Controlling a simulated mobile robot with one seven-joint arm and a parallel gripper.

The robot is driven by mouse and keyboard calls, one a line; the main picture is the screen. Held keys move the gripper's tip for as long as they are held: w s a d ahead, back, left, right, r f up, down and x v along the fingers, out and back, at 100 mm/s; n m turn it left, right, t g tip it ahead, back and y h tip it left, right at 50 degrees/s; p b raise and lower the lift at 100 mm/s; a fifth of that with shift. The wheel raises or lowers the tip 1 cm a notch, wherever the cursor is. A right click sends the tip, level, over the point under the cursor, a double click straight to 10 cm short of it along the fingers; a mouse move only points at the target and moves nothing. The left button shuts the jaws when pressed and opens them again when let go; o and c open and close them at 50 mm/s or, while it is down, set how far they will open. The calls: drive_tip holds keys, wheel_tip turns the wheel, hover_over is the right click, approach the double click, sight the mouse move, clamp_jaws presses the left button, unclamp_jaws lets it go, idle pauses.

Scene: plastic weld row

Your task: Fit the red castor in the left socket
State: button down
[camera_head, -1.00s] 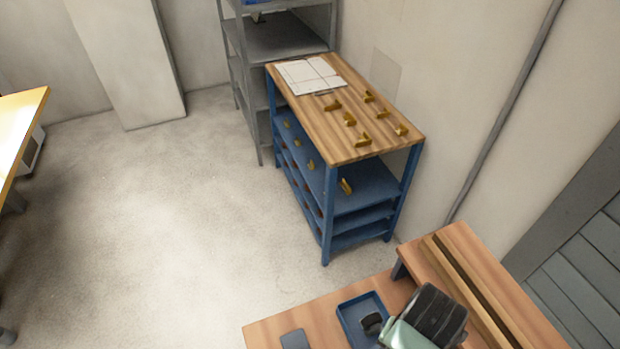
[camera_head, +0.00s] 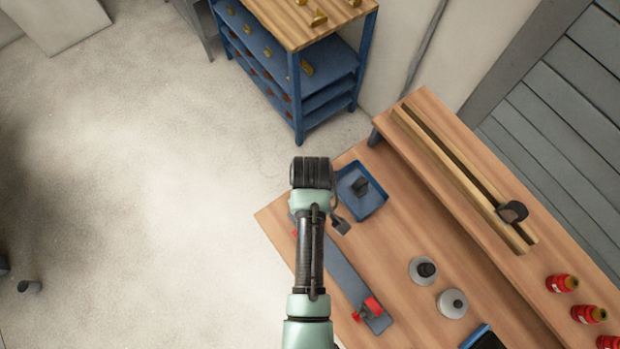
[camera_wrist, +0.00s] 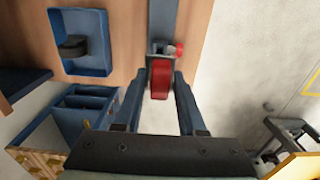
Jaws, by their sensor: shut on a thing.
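In the wrist view a red castor wheel (camera_wrist: 160,82) sits between the two fingertips of my gripper (camera_wrist: 162,90), which is shut on it. The grey bar (camera_wrist: 163,18) runs away just beyond the wheel, its near end by the castor, with a small red knob (camera_wrist: 180,50) at its side. Another red castor (camera_head: 372,305) is at the bar's right end. I cannot tell whether the held castor touches the left socket.
A blue tray (camera_head: 379,198) holding a black castor (camera_head: 360,186) is beside my arm. Two round grey items (camera_head: 423,270) (camera_head: 452,303) stand on the bench. A dark castor (camera_head: 512,211) sits on the raised ledge, with several red bottles (camera_head: 562,283) at the right. Blue shelving (camera_head: 330,75) stands behind.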

drive_tip(key=shift+f+b, duration=2.5)
drive_tip(key=shift+b, duration=0.05)
drive_tip(key=shift+r+p, duration=0.1)
drive_tip(key=shift+p, duration=0.45)
drive_tip(key=shift+f, duration=0.25)
drive_tip(key=shift+f+b, duration=0.7)
drive_tip(key=shift+f, duration=0.15)
drive_tip(key=shift+f, duration=0.15)
drive_tip(key=shift+f+b, duration=0.3)
drive_tip(key=shift+f, duration=0.35)
drive_tip(key=shift+f, duration=0.45)
idle(1.1)
